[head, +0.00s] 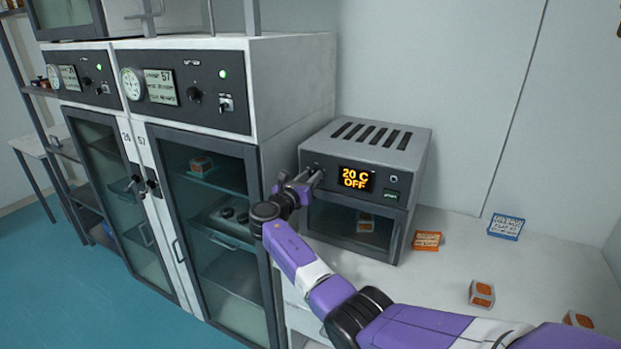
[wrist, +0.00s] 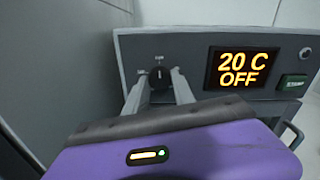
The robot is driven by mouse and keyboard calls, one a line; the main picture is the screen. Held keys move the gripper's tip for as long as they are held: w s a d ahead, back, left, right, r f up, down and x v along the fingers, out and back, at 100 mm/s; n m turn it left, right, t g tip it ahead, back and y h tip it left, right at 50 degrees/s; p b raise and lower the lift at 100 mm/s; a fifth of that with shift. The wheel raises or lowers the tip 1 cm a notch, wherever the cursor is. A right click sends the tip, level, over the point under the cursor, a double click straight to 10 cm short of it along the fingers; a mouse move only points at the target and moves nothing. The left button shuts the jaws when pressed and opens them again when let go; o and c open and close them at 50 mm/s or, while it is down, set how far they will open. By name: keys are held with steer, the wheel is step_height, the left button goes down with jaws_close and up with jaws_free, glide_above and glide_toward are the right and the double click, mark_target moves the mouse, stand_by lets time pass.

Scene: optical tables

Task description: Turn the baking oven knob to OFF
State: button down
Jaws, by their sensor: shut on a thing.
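The baking oven (head: 375,145) is a grey box with top vents on the white table. Its display (head: 355,179) reads "20 C OFF", and the same display shows in the wrist view (wrist: 242,69). The black knob (wrist: 159,76) is on the left of the front panel, its white mark pointing about straight up. My gripper (head: 317,176) reaches the panel's left side. In the wrist view its two fingers (wrist: 157,84) stand on either side of the knob, shut on it. In the head view the gripper hides the knob.
Tall glass-door cabinets (head: 297,85) stand close to the left of the oven. Orange-labelled boxes (head: 427,241) and a blue-edged sign (head: 506,227) lie on the table (head: 560,262) to the right. A green button (wrist: 294,82) sits below the round socket on the panel.

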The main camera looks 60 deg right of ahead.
steer(key=shift+f, duration=0.2)
steer(key=c, duration=1.1)
jaws_free()
steer(key=shift+r, duration=0.1)
steer(key=shift+o, duration=0.2)
steer(key=a+b, duration=0.1)
steer(key=a, duration=0.7)
steer(key=shift+s, duration=0.3)
